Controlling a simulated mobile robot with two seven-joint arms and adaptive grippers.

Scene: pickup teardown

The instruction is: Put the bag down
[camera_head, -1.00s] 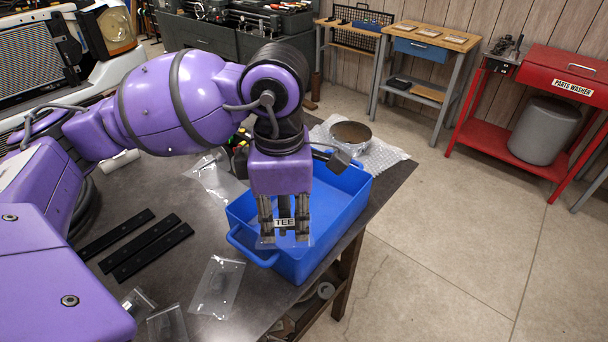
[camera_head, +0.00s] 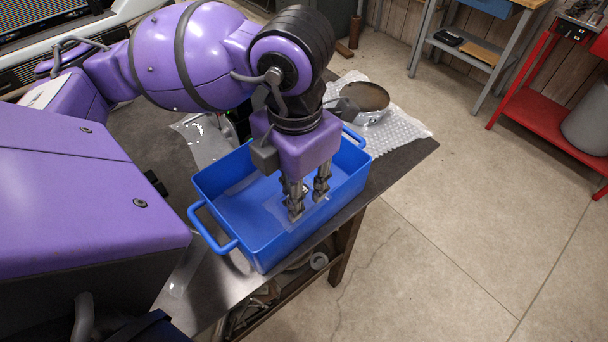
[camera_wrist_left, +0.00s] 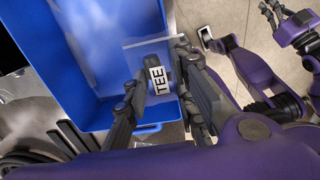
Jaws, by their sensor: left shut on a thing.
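The clear bag with a white label reading TEE (camera_wrist_left: 156,78) is between the fingers of my left gripper (camera_head: 308,205) in the left wrist view. My left gripper (camera_wrist_left: 161,65) is shut on it. In the head view the fingers point down inside the outline of the blue tote (camera_head: 222,195), near its right wall, and the bag is hard to make out. The tote also shows in the left wrist view (camera_wrist_left: 85,35). I cannot tell whether the bag touches the tote floor. Part of my right arm and gripper (camera_wrist_left: 272,12) shows at the wrist view's upper right.
The tote stands on a dark worktable (camera_head: 405,160) near its right edge. A round metal pan (camera_head: 366,100) sits on bubble wrap (camera_head: 408,128) behind it. Open floor lies to the right, with a red stand (camera_head: 545,110) farther off.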

